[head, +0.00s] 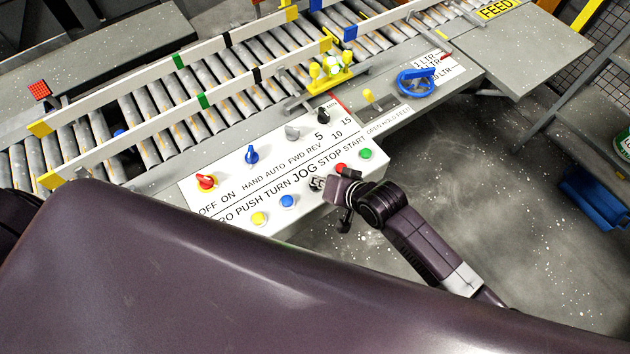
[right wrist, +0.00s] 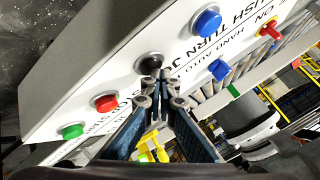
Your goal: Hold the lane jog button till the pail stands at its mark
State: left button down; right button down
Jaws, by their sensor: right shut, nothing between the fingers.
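The white control panel (head: 225,185) has a row of buttons. The black jog button (right wrist: 150,62) lies between a blue and a red button in the right wrist view. In the head view my gripper covers it. My right gripper (head: 319,184) is shut and empty. Its fingertips (right wrist: 158,84) are right at the jog button; I cannot tell whether they press it. The roller lane (head: 150,108) has rails with green and black bands; which is the mark is unclear. I see no pail on the visible rollers, and my body hides part of the lane. My left gripper is out of view.
The red stop button (head: 341,168) and green start button (head: 366,154) sit close to my right gripper. A blue handwheel (head: 416,82) and yellow fittings (head: 330,68) stand farther along.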

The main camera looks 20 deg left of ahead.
dwell(0.8)
jog(key=shift+r+p, duration=0.95)
jog(key=shift+p, duration=0.15)
jog(key=shift+r, duration=0.1)
notch_tip(320, 180, up, 5)
jog(key=p, duration=0.5)
